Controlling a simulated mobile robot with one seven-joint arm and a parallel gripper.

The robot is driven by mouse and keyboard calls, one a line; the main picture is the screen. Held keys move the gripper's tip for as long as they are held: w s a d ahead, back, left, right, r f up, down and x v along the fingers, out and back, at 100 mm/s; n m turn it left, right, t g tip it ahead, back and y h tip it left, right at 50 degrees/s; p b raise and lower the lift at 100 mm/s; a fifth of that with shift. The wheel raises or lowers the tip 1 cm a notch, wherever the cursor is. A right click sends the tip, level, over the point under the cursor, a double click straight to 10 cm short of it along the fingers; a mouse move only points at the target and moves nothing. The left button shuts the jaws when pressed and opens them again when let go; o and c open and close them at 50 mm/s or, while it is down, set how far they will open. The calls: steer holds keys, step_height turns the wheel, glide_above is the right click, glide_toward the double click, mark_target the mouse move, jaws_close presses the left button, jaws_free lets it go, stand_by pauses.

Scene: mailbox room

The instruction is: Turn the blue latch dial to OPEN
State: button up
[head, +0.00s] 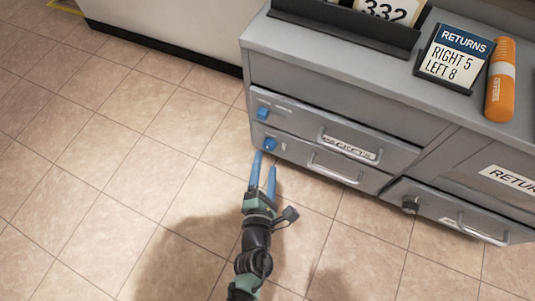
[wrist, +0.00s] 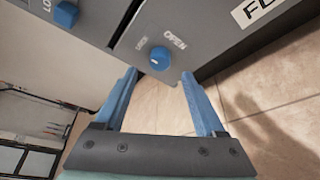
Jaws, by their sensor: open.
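Two blue dials show on the left end of the grey cabinet's drawer fronts. The lower dial (head: 270,144) sits just beyond my gripper (head: 264,163). In the wrist view, this dial (wrist: 159,58) lies between and ahead of the fingertips of my gripper (wrist: 160,75), with OPEN printed at its upper right and a smaller, unclear label at its upper left. A small pale mark shows on its face; its exact setting is hard to tell. The upper dial (head: 262,113) also shows in the wrist view (wrist: 66,14), beside partly cut-off lettering. My gripper is open and empty, apparently not touching either dial.
Drawer handles (head: 350,146) stick out right of the dials, one labelled PACKETS. A dark round knob (head: 410,204) is further right. A RETURNS sign (head: 454,58) reading RIGHT 5, LEFT 8 and an orange cylinder (head: 500,80) stand on top. Tiled floor at left is clear.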

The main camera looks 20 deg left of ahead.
mark_target(268, 148)
steer(key=b+x, duration=0.1)
steer(key=x, duration=0.4)
jaws_close()
stand_by(0.3)
